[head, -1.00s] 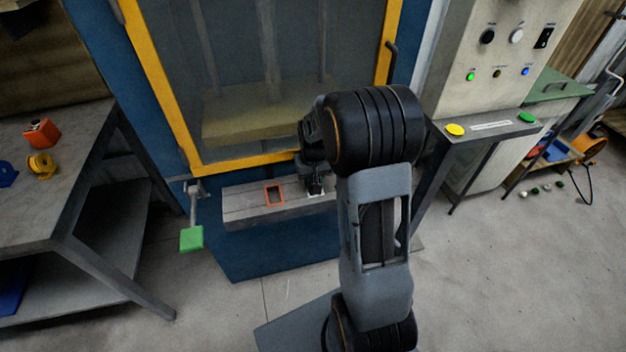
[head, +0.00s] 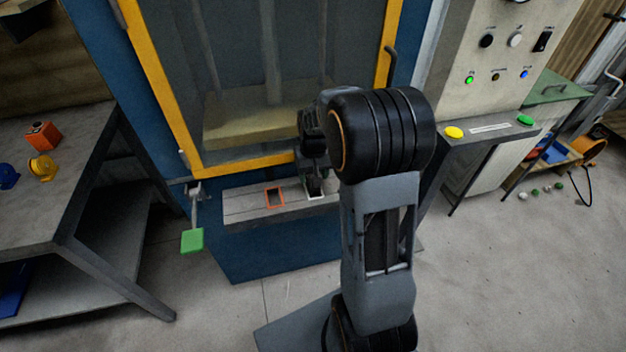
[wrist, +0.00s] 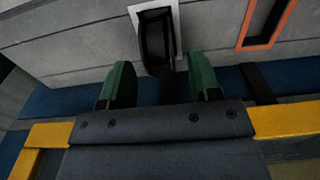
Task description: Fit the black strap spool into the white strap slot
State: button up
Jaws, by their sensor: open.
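The black strap spool (wrist: 156,42) sits within the white strap slot (wrist: 135,18) in the wrist view. Its near end overlaps the frame's lower edge; how deep it sits I cannot tell. My gripper (wrist: 160,82) is open, its two green fingers apart on either side of the spool's near end and clear of it. In the head view my gripper (head: 314,172) is above the white slot (head: 319,198), and my arm hides part of that area.
An orange-framed slot (head: 274,198) lies beside the white one on the grey ledge (head: 245,208). A yellow-framed guard (head: 240,168) stands behind. A green pedal-like plate (head: 192,241) hangs at left. An orange piece (head: 43,135) and yellow spool (head: 43,168) lie on the left table.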

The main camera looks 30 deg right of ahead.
notch_tip(320, 180, up, 8)
jog(key=shift+s+f+p, duration=0.1)
jog(key=shift+p, duration=0.45)
jog(key=s+a+r+n+t, duration=0.1)
jog(key=s+a, duration=0.3)
jog(key=s, duration=0.3)
jog(key=s+a+r+n+t, duration=0.1)
jog(key=s+a, duration=0.4)
jog(key=s, duration=0.3)
jog(key=shift+s+r+t, duration=0.15)
jog(key=shift+s+t, duration=0.05)
jog(key=shift+t, duration=0.1)
jog(key=shift+a, duration=0.1)
notch_tip(320, 180, up, 14)
jog(key=p, duration=1.2)
jog(key=shift+s+a+t, duration=0.2)
jog(key=shift+a+t, duration=0.05)
jog(key=shift+t, duration=0.05)
